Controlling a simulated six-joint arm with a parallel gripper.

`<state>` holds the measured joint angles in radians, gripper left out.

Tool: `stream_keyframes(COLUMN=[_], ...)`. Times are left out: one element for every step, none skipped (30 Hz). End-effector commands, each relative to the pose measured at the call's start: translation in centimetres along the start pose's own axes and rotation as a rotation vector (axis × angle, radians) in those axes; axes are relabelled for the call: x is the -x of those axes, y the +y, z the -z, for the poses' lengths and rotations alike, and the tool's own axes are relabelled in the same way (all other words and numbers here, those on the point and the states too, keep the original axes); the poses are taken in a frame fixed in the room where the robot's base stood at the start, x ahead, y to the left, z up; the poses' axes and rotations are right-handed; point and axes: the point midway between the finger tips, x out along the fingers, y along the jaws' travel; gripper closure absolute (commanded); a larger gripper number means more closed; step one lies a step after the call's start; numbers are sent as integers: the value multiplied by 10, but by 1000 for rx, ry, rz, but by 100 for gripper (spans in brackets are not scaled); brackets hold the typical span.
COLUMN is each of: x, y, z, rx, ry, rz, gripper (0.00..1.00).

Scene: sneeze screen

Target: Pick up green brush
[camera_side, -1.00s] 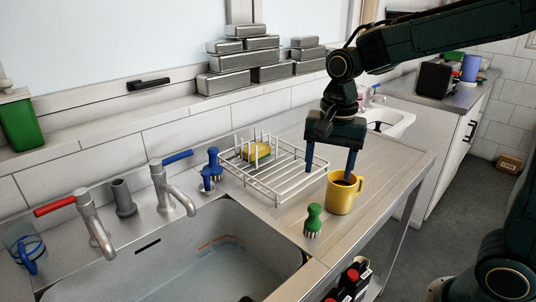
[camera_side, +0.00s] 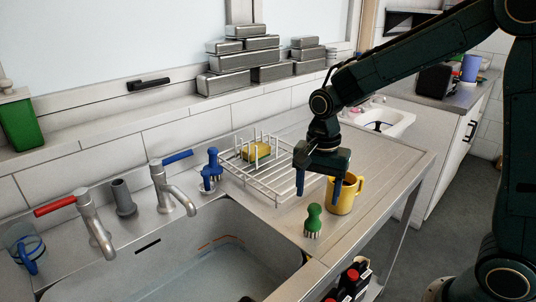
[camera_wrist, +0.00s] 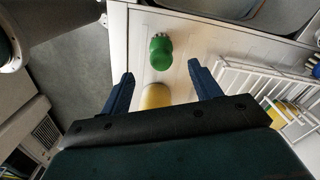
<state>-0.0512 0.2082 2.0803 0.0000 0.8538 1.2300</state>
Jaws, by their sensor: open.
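The green brush (camera_side: 313,219) stands upright, bristles down, on the metal counter near the front edge by the sink. It also shows in the wrist view (camera_wrist: 160,52), beyond and between my fingertips. My gripper (camera_side: 317,191) is open and empty, above and a little behind the brush. Its two blue fingers also show in the wrist view (camera_wrist: 160,72). The yellow mug (camera_side: 343,195) stands right of the brush, partly behind a finger; in the wrist view its yellow (camera_wrist: 155,97) shows between the fingers, mostly hidden by the gripper body.
A white wire rack (camera_side: 262,182) with a yellow sponge (camera_side: 256,151) stands behind and left of the brush. The sink basin (camera_side: 190,262) opens to the left. A blue brush (camera_side: 212,168) stands by the taps. The counter right of the mug is clear.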

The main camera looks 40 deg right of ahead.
Motion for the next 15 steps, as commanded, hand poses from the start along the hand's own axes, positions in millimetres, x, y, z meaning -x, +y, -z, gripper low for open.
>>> stream_keyframes(x=[-8, -12, -16, -19, -22, -25, -26, -28, -29, -29, -30, -30, -30, -30, -30], y=[0, 1, 0, 0, 0, 0, 0, 0, 0, 0, 0, 0, 0, 0, 0], z=[0, 0, 0, 0, 0, 0, 0, 0, 0, 0, 0, 0, 0, 0, 0], rx=[0, 0, 0, 0, 0, 0, 0, 0, 0, 0, 0, 0, 0, 0, 0], ry=[-1, -2, -1, -1, -1, 0, 0, 0, 0, 0, 0, 0, 0, 0, 0], rz=[-4, -4, -3, -3, -2, -1, -1, -1, -1, 0, 0, 0, 1, 1, 0], gripper=[37, 37, 37, 37, 37, 37, 37, 37, 37, 37, 37, 37, 37, 37, 37])
